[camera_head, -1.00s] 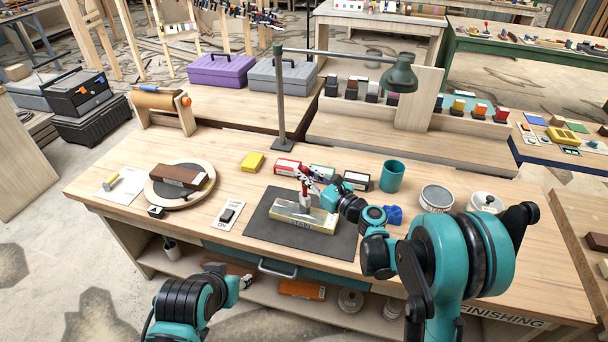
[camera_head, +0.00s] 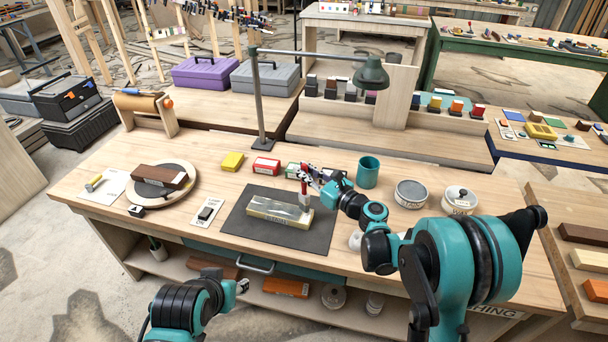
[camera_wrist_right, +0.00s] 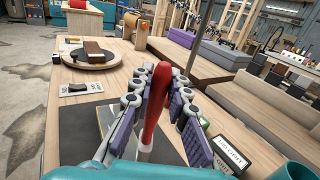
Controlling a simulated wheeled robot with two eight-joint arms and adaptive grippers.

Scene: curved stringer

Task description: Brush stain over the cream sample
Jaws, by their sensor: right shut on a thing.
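The cream sample (camera_head: 281,213) is a pale block with a label on its front face, lying on the dark mat (camera_head: 245,231). Its top looks greyish; I cannot tell how much is stained. My right gripper (camera_head: 307,177) is shut on an upright brush (camera_head: 304,190) with a red handle, whose lower end is at the sample's right end. Whether the bristles touch is too small to tell. In the right wrist view the red handle (camera_wrist_right: 154,105) stands between the purple-padded fingers and hides most of the sample. My left gripper (camera_head: 242,286) is low in front of the bench, away from the sample.
A lamp (camera_head: 371,74) arches over the bench. A teal cup (camera_head: 368,172) and two round tins (camera_head: 410,193) stand right of the mat. Small boxes (camera_head: 266,166) sit behind it. A switch plate (camera_head: 206,212) and a turntable with a brown block (camera_head: 160,177) lie left.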

